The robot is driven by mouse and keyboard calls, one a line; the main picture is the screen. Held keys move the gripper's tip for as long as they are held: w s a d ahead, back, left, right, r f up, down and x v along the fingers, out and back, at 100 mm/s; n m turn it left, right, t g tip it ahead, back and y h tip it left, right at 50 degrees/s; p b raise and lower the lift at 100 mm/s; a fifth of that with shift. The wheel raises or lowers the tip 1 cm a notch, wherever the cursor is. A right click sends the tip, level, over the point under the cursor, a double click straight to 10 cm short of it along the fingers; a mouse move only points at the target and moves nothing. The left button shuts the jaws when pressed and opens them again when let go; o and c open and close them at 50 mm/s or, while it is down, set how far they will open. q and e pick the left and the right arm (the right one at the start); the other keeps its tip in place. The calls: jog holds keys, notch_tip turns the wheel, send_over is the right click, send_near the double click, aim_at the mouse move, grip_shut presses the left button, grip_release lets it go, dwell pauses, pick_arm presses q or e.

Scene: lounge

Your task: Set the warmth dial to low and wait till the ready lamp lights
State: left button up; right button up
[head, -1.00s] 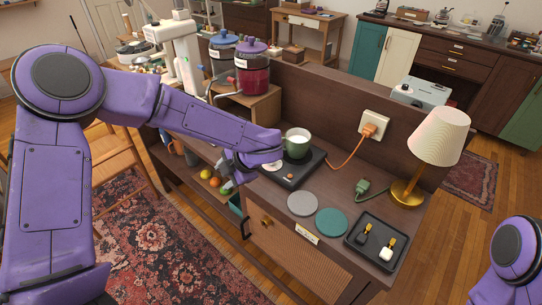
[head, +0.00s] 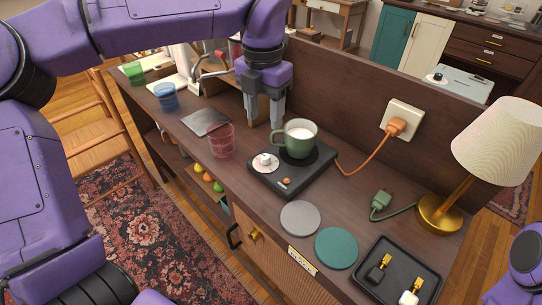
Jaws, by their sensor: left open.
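A dark mug warmer (head: 318,177) sits on the wooden cabinet top. A green mug (head: 299,140) with white liquid stands on its round plate. The warmer's small white dial (head: 265,159) sits on a pale disc at its left corner; its setting is too small to read. A small orange spot (head: 286,182) shows on the front edge; I cannot tell if it is a lit lamp. My left gripper (head: 263,122) points down, open and empty, just left of and behind the mug, apart from the dial. My right gripper is out of view.
An orange plug (head: 396,126) is in the wall socket, its cord running to the warmer. A clear reddish cup (head: 221,141) stands left of the warmer. Grey (head: 300,218) and teal (head: 336,248) coasters lie in front. A lamp (head: 440,208) and black tray (head: 376,254) are right.

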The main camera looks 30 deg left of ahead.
aim_at(266, 156)
pick_arm(q)
jog(key=f, duration=0.8)
jog(key=f+b, duration=0.1)
jog(key=f, duration=0.2)
jog(key=shift+w+f, duration=0.3)
jog(key=shift+f, duration=0.1)
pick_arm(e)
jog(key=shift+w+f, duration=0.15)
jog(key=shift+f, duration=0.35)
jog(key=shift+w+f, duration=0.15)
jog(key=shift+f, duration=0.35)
pick_arm(q)
grip_shut()
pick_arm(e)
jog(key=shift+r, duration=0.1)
